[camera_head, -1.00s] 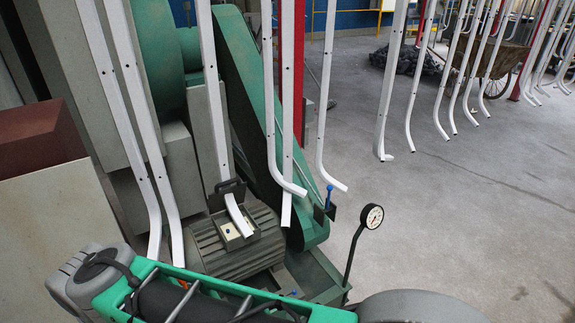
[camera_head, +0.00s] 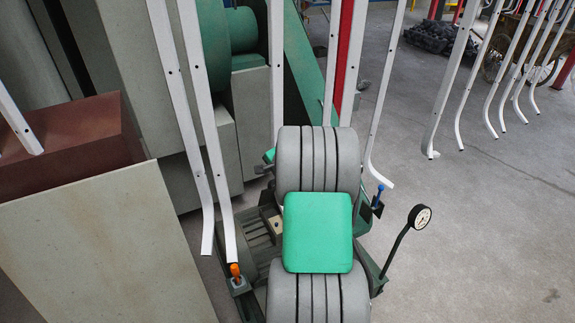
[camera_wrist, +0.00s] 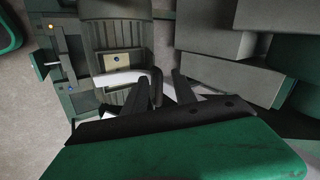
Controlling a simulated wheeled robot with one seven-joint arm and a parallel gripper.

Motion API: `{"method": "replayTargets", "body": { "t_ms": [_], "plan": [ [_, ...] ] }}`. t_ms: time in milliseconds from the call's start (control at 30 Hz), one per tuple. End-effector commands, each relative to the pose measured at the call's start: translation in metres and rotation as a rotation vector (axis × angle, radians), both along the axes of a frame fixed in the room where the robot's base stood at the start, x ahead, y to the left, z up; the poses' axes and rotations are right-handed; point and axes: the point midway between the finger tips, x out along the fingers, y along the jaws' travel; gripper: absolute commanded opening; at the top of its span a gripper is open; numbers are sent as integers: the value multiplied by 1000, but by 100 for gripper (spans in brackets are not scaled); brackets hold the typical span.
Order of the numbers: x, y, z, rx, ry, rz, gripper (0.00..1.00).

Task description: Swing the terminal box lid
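The terminal box (camera_wrist: 117,62) sits on the ribbed grey motor (camera_wrist: 116,35) in the wrist view; its light inside with a small blue dot shows. Part of it also shows beside my arm in the head view (camera_head: 277,228). A dark curved piece (camera_wrist: 156,82), which looks like the lid's handle, stands at the box's near side. My gripper (camera_wrist: 162,86) has two dark fingers spread apart, one on each side of this piece; whether they touch it I cannot tell. The lid's panel is hard to make out. In the head view my arm hides the gripper's fingers.
White bent chair frames (camera_head: 210,140) hang close on both sides of my arm. A gauge on a stalk (camera_head: 420,217) stands at the right, near a blue-topped lever (camera_head: 379,194). An orange knob (camera_head: 235,271) is at lower left. Open floor (camera_head: 490,240) lies to the right.

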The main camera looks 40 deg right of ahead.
Motion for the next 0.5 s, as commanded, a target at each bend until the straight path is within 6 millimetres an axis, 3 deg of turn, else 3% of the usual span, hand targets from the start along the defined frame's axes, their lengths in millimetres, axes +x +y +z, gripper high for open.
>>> {"method": "replayTargets", "body": {
  "t_ms": [33,133,500],
  "plan": [
    [-5,-26,-7,37,-25,-84,33],
    [-9,-55,-18,83,-71,-189,33],
    [11,-66,-55,97,-85,-215,33]
  ]
}}
